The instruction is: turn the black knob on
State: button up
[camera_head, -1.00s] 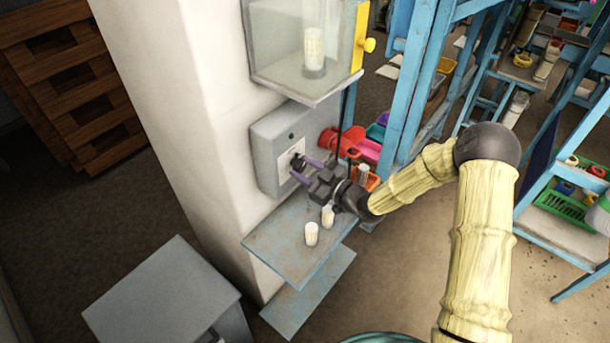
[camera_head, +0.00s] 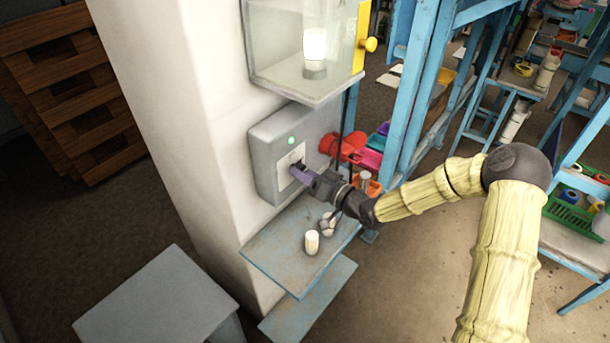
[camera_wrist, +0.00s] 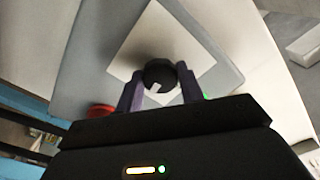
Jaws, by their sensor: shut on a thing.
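The black knob (camera_wrist: 160,75) sits on a white plate (camera_wrist: 185,45) on the front of a grey box (camera_head: 265,152). In the wrist view it lies between the two purple fingers of my gripper (camera_wrist: 160,92), with a short white mark on its face. My gripper also shows in the head view (camera_head: 302,174), shut on the knob, which is mostly hidden there. A small lamp (camera_head: 291,141) on the box glows green. A lamp (camera_head: 315,45) in the clear case above the box is lit bright white.
A grey shelf (camera_head: 275,245) below the box carries small pale cylinders (camera_head: 312,242). The clear case (camera_head: 290,75) juts out above. A blue rack (camera_head: 415,90) and coloured bins (camera_head: 368,160) stand to the right. A grey table (camera_head: 155,300) is at lower left.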

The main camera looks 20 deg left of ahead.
jog(key=shift+f+m, duration=0.1)
jog(key=shift+m, duration=0.7)
jog(key=o, duration=1)
jog(key=shift+d, duration=0.1)
jog(key=b+v, duration=0.4)
jog(key=v, duration=1.3)
jog(key=shift+s+d, duration=0.1)
jog(key=shift+s, duration=0.05)
